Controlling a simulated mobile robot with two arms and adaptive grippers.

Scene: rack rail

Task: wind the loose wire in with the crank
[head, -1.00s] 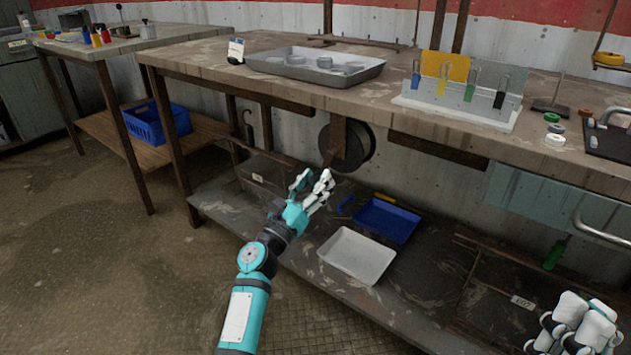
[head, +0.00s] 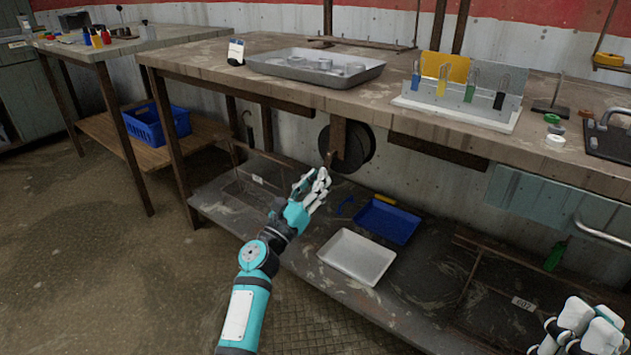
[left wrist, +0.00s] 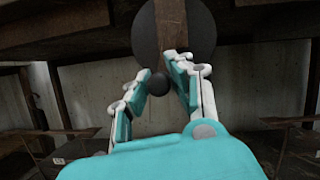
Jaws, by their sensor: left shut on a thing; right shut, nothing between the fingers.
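A dark round reel (head: 361,147) hangs under the bench top behind a rusty upright bracket (head: 338,140). The reel also shows as a dark disc in the left wrist view (left wrist: 203,35). My left gripper (head: 313,179) is in front of and below the reel. In the left wrist view its fingers (left wrist: 163,72) are shut on a dark ball-shaped crank knob (left wrist: 158,82). The crank's arm is mostly hidden. I cannot make out the loose wire. My right gripper (head: 592,314) is shut and empty at the lower right.
The bench top (head: 215,62) holds a metal tray (head: 280,68) and a rack of coloured tags (head: 450,106). On the lower shelf lie a white tray (head: 355,277) and a blue tray (head: 385,239). The floor (head: 110,270) at left is clear.

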